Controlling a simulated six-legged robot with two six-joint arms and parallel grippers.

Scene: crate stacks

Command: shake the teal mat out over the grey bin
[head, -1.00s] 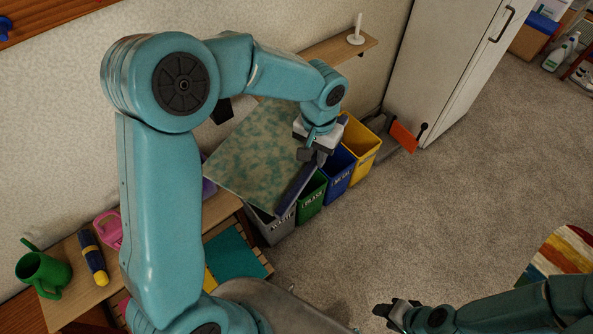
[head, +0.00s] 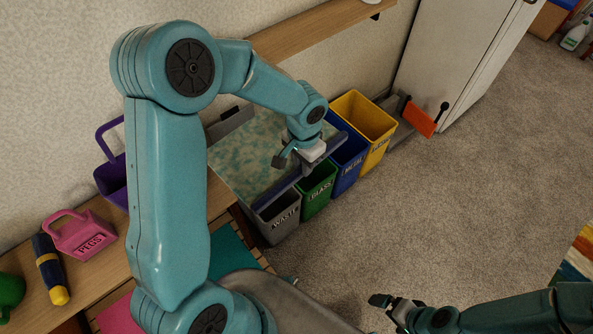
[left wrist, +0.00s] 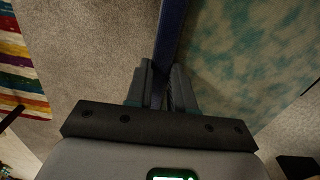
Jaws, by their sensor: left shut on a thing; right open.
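The teal mat (head: 232,160) is a mottled teal and cream sheet with a dark blue edge strip. My left gripper (head: 292,160) is shut on that strip; in the left wrist view the fingers (left wrist: 161,85) pinch the strip, and the mottled mat (left wrist: 245,55) spreads to the right. The mat is held out flat and tilted above the grey bin (head: 283,222), labelled WASTE. The mat hides much of the bin's opening, so its inside cannot be seen. My right gripper (head: 388,303) is open and empty over the carpet at the bottom.
Green (head: 318,194), blue (head: 347,165) and yellow (head: 372,128) bins stand in a row beyond the grey bin. A wooden bench at left holds a pink PEGS container (head: 80,236) and a blue-yellow cylinder (head: 50,268). A white cabinet (head: 455,65) stands behind. Open carpet lies right.

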